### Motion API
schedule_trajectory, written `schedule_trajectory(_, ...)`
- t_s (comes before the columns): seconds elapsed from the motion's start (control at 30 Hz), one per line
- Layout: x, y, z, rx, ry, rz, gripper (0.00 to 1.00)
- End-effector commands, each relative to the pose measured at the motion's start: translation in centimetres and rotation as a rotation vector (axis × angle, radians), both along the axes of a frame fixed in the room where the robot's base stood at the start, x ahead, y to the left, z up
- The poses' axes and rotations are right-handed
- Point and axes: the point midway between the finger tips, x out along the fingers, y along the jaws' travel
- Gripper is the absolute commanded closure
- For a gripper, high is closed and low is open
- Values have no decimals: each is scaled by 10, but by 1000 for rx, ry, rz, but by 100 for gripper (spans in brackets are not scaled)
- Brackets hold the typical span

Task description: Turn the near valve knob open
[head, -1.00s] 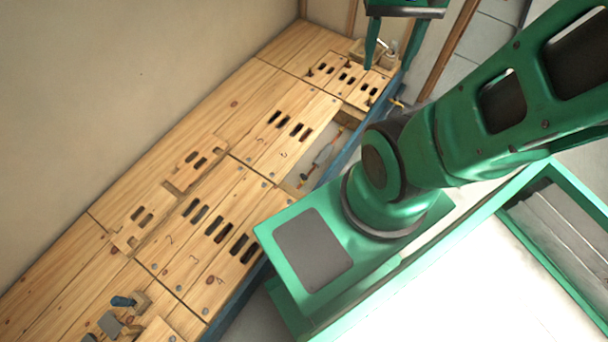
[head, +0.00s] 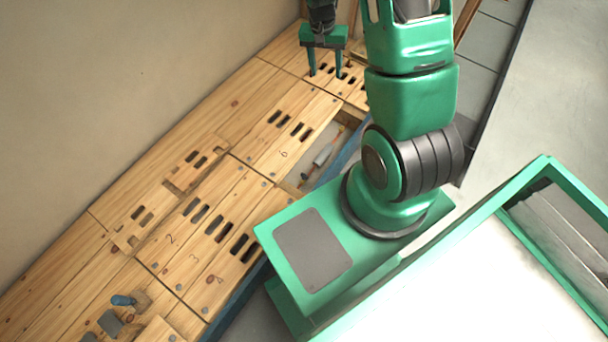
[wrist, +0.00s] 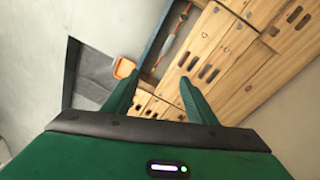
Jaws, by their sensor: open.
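The bay also shows in the wrist view, with the pipe (wrist: 170,41) inside. I cannot tell for sure which small part is the near valve knob, or how it is turned. My gripper (head: 325,76) is open and empty, pointing down above the slotted far panels, beyond the bay and apart from the pipe.
Wooden panels (head: 188,215) with dark slots cover the bench along the wall. An orange-rimmed item (wrist: 124,67) is beside the bench in the wrist view. Grey floor is clear at the right.

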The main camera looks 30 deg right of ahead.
Motion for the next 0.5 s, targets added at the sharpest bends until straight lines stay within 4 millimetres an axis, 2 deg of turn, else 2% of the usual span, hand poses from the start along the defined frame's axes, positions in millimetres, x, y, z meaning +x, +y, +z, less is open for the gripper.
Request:
schedule_trajectory(0.03, 5, 2, -23, 3, 6, -9, 48)
schedule_trajectory(0.27, 27, 14, -119, 17, -9, -70, 48)
schedule_trajectory(0.5, 28, 35, -225, 44, -24, -145, 48)
